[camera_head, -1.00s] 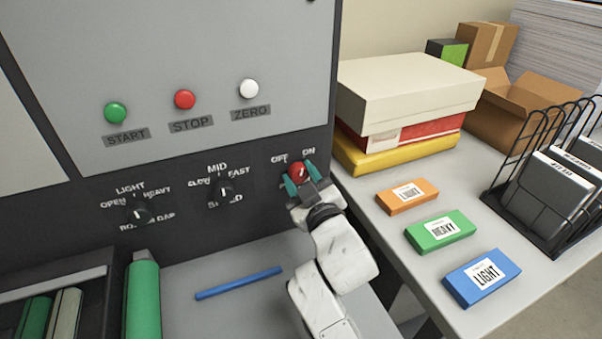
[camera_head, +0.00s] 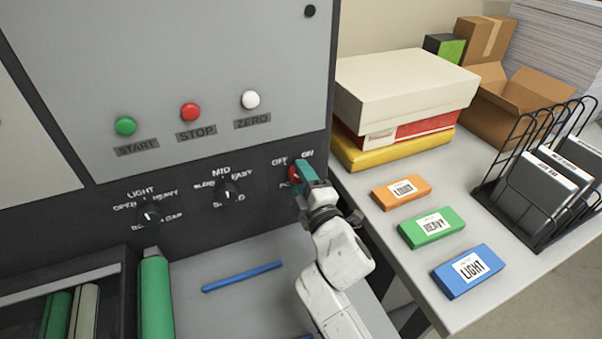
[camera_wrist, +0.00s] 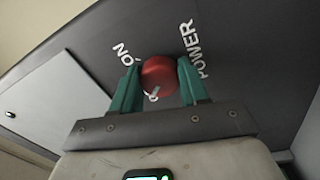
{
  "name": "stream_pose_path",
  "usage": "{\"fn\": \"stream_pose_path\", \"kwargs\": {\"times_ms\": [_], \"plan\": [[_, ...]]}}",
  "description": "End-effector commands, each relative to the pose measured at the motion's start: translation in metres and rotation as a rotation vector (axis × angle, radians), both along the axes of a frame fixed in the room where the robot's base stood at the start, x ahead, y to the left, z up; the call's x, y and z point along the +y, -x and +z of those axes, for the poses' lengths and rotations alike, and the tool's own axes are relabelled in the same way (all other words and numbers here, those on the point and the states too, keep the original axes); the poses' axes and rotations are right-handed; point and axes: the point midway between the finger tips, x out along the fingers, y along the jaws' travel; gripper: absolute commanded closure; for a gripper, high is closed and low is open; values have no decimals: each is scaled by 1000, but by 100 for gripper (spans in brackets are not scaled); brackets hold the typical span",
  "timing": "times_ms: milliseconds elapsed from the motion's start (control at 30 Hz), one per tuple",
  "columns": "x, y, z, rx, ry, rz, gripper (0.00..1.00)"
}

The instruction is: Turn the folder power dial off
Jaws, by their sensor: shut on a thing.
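The red power dial (camera_head: 295,174) sits on the dark lower panel of the machine, under the OFF and ON labels. My gripper (camera_head: 302,177) is at the dial and partly covers it and the POWER label in the head view. In the wrist view the round red dial (camera_wrist: 158,76) sits between my two teal fingers (camera_wrist: 158,84), which are shut on its sides. A pale mark on the dial's lower edge points towards the partly hidden lettering between the fingers. The ON and POWER labels show on either side.
Two black dials, gap (camera_head: 151,217) and speed (camera_head: 228,194), are to the left. Green START (camera_head: 126,126), red STOP (camera_head: 190,112) and white ZERO (camera_head: 250,100) buttons are above. A blue rod (camera_head: 243,277) lies below. Boxes and a wire rack (camera_head: 500,195) stand on the right table.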

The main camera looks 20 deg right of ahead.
Motion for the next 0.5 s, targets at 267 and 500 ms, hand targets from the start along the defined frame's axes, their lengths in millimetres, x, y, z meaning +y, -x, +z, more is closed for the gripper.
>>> {"fn": "stream_pose_path", "kwargs": {"times_ms": [267, 500], "plan": [[1, 0, 0, 0, 90, 2, 86], [1, 0, 0, 0, 111, 2, 86]]}}
